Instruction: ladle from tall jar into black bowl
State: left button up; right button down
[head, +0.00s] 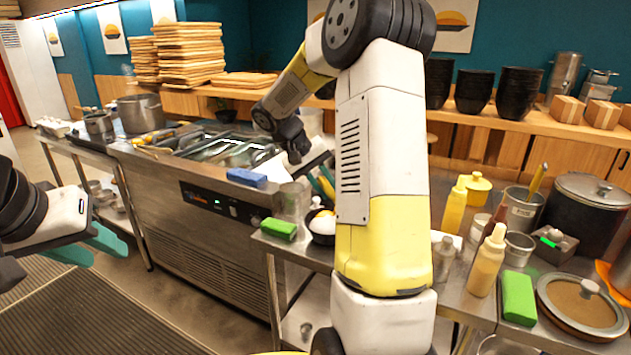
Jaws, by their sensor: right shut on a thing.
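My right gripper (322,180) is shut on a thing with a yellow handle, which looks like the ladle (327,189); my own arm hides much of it. A small black bowl (320,238) with white and orange contents stands on the steel counter below the gripper, partly behind my arm. A clear tall jar (289,204) stands just left of the bowl; its contents are hard to make out. My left gripper (95,246) has teal fingers spread apart. It is empty, in front of the steel unit at the left, far from the jar and bowl.
A green sponge (279,229) lies on the counter's left edge, and a blue block (246,178) on the steel unit. Sauce bottles (487,262), a lidded black pot (590,215) and a glass lid (582,304) crowd the right. Stacked black bowls (473,91) stand on the back counter.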

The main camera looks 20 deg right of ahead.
jog(key=s+a+f+n+t+h, duration=0.1)
jog(key=a+f+h, duration=0.2)
jog(key=f+h, duration=0.3)
jog(key=a+f+n+t+h, duration=0.1)
jog(key=a+f+h, duration=0.2)
jog(key=f+h, duration=0.3)
jog(key=shift+s+f+n+h, duration=0.3)
jog(key=shift+s+h, duration=0.1)
jog(key=shift+h, duration=0.1)
jog(key=shift+d+r, duration=0.1)
dwell(0.4)
jog(key=w+d+r+m+y, duration=0.2)
jog(key=d+r+m+y, duration=0.2)
jog(key=r+y, duration=0.5)
jog(key=w+d+r+m+g+y, duration=0.1)
jog(key=w+d+r+m+y, duration=0.2)
jog(key=r+m+y, duration=0.6)
jog(key=shift+d+r+g+y, duration=0.15)
jog(key=shift+d+g+y, duration=0.2)
jog(key=shift+y, duration=0.65)
jog(key=shift+w+d, duration=0.1)
